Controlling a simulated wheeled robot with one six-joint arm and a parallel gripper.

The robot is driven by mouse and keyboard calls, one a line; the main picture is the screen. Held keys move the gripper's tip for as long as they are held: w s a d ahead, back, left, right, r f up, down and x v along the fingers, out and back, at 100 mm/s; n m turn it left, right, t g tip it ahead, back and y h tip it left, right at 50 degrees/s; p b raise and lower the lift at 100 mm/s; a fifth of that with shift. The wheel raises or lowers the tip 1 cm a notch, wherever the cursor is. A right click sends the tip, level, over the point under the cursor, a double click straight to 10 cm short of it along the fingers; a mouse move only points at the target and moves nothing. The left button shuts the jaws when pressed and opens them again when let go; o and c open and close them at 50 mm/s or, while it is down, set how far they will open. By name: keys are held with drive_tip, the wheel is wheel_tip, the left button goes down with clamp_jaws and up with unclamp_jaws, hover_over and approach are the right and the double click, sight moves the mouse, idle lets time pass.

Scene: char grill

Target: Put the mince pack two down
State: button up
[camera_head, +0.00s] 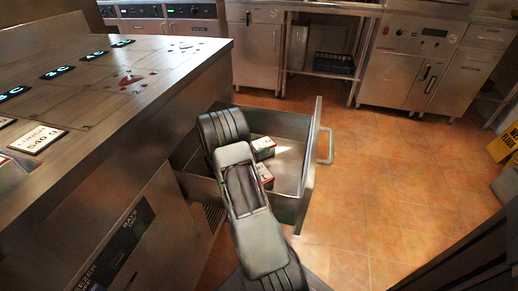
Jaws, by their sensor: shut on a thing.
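A metal drawer (308,160) is pulled out of the counter's side, at the middle of the head view. Inside it, a small white, red and green pack (263,147) lies toward the back. A second similar pack (265,174) lies nearer, partly covered by my arm. I cannot read their labels, so I cannot tell whether either is the mince pack. My dark grey arm reaches up from the bottom over the drawer's left side. My gripper's fingers do not show, and the left part of the drawer's inside is hidden behind the arm.
The steel counter (150,90) fills the left, with black labelled tiles and a cream card (37,138) on top. The drawer handle (327,146) sticks out to the right. Steel units line the back. The tiled floor (385,180) on the right is clear up to a yellow sign (503,143).

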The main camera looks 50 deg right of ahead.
drive_tip(key=o, duration=1.1)
drive_tip(key=shift+f, duration=0.1)
drive_tip(key=shift+w+a+r, duration=0.1)
drive_tip(key=shift+a+r, duration=0.15)
drive_tip(key=shift+a, duration=0.05)
drive_tip(key=shift+p+v, duration=1.1)
drive_tip(key=shift+v, duration=2.35)
